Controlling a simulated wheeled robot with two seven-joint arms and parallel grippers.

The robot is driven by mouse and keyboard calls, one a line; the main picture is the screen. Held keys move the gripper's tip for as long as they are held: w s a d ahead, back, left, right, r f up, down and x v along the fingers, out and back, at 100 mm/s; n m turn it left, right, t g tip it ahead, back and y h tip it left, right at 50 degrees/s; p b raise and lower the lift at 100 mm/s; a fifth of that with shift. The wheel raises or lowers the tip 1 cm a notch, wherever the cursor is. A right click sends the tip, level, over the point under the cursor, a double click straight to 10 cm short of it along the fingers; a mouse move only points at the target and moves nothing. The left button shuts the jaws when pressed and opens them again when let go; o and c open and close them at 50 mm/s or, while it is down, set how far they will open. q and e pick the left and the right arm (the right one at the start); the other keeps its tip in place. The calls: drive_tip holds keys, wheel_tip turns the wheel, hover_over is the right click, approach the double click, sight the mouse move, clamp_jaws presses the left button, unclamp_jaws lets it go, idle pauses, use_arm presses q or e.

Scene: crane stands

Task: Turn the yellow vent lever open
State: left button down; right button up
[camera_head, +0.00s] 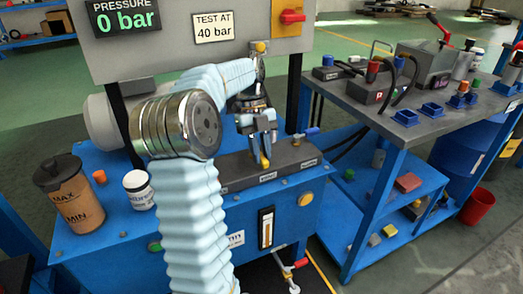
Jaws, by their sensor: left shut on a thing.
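The yellow vent lever (265,161) shows as a small yellow piece at the grey manifold block on the blue test bench. My left arm comes up from the bottom in a pale blue ribbed sleeve and bends over the bench. My left gripper (264,146) points down at the block and is shut on the yellow vent lever. The fingers hide most of the lever, so its exact angle cannot be told. My right gripper is not in view.
A blue-handled valve (308,132) sits right of the gripper on the block. The panel above reads 0 bar and has a red knob (291,17). A brown jug (72,195) and a white jar (138,188) stand at left. A side table (400,131) holds couplings and hoses.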

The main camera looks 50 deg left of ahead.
use_arm(q)
drive_tip(key=c, duration=1)
unclamp_jaws()
